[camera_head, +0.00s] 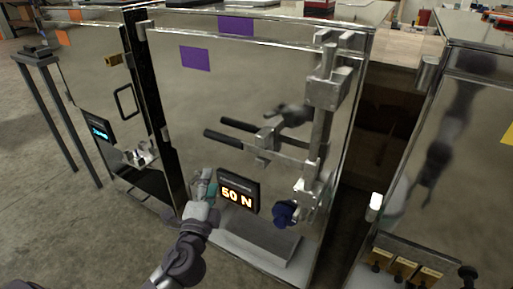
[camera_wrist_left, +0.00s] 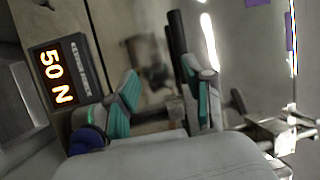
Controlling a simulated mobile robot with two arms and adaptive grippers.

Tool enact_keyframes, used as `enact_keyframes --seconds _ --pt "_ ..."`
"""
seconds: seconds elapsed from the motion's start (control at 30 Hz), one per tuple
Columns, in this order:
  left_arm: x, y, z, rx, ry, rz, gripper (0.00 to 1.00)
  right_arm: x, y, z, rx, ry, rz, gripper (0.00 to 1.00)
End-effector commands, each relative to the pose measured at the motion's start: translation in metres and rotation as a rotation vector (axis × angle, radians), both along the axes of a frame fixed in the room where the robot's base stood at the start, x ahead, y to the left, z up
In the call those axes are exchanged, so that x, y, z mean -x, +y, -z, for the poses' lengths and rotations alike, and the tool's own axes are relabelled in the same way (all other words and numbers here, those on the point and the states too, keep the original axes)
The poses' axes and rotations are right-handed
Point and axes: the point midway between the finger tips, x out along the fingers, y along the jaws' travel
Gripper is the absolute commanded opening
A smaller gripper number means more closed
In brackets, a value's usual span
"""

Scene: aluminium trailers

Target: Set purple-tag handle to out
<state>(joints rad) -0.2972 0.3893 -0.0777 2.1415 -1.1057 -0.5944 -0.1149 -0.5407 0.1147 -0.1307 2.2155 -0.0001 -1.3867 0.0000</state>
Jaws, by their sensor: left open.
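The purple-tagged panel (camera_head: 180,110) is shiny metal and stands upright in the head view, with a purple tag (camera_head: 195,58) near its top left. A handle with a black grip (camera_head: 225,138) sticks out to the left from a vertical metal lock rod (camera_head: 318,135). A similar dark bar just above it looks like its reflection. My left gripper (camera_head: 205,182) is open and empty, below and left of the grip. In the left wrist view, its teal-padded fingers (camera_wrist_left: 160,70) are apart, and a black bar (camera_wrist_left: 177,35) shows beyond the fingertips. My right gripper is not in view.
A display reading 50 N (camera_head: 238,191) is close to the right of my left gripper. A dark blue knob (camera_head: 285,213) is low on the panel. Another panel with a blue-lit display (camera_head: 98,130) stands left. A panel with a yellow tag (camera_head: 508,135) stands right, across a gap.

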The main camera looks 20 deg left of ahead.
Motion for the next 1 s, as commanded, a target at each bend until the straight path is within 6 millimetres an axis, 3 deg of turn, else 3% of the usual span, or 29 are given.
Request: enact_keyframes --seconds 0.1,0.27,0.7,1.0 --pt "0.004 -0.002 -0.022 -0.038 -0.056 -0.005 0.52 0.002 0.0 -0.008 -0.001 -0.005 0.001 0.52" --pt "-0.009 0.002 -0.031 -0.045 -0.064 -0.004 0.52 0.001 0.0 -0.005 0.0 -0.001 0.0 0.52" --pt "-0.093 0.031 -0.045 -0.042 -0.062 -0.005 0.52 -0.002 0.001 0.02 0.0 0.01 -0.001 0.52" --pt "-0.121 0.04 -0.049 -0.04 -0.058 -0.004 0.52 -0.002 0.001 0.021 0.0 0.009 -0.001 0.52"
